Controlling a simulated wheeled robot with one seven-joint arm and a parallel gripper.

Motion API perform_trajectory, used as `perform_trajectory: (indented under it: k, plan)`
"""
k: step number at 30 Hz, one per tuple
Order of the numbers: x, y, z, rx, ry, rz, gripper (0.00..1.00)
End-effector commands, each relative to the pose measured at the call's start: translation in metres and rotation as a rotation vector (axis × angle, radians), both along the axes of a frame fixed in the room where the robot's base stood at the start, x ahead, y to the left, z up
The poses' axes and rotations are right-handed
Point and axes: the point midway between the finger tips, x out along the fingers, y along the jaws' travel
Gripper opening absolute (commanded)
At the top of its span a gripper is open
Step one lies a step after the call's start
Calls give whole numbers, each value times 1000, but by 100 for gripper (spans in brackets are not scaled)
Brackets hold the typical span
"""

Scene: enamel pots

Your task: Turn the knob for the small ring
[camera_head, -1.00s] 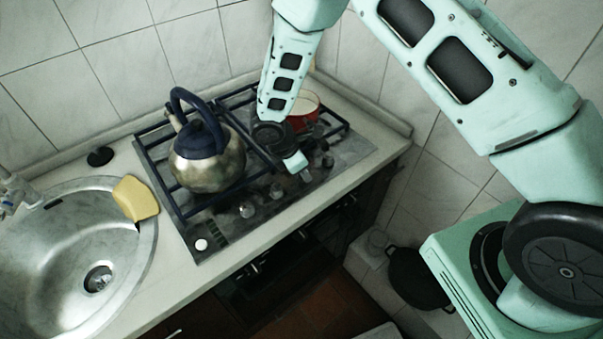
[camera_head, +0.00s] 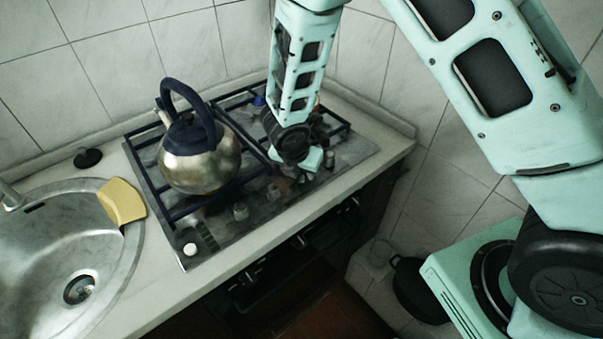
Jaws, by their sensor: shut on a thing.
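The gas hob (camera_head: 222,243) is set in the counter, with a row of small knobs along its front right. One knob (camera_head: 240,211) stands clear near the front, and another (camera_head: 273,192) is farther right. My gripper (camera_head: 308,168) points down over the right part of this row. It appears shut on a knob there, which the fingers and wrist mostly hide. I cannot read any markings that tell which ring each knob serves. The rings on the right of the hob are largely hidden behind my arm.
A steel kettle (camera_head: 200,160) with a dark blue handle stands on the left of the hob. A yellow sponge (camera_head: 122,202) lies at the sink's edge (camera_head: 140,235). The front counter strip is clear.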

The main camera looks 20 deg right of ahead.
Motion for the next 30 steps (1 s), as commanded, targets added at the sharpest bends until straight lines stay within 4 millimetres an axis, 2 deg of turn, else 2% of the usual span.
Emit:
perform_trajectory:
  k: [16, 17, 19, 30]
  plan:
    - [1, -1, 0, -2, 0, 24, 9]
    - [1, -1, 0, -2, -1, 23, 34]
    - [0, -1, 0, -1, -1, 24, 54]
    - [-1, 1, 5, 1, -2, 25, 54]
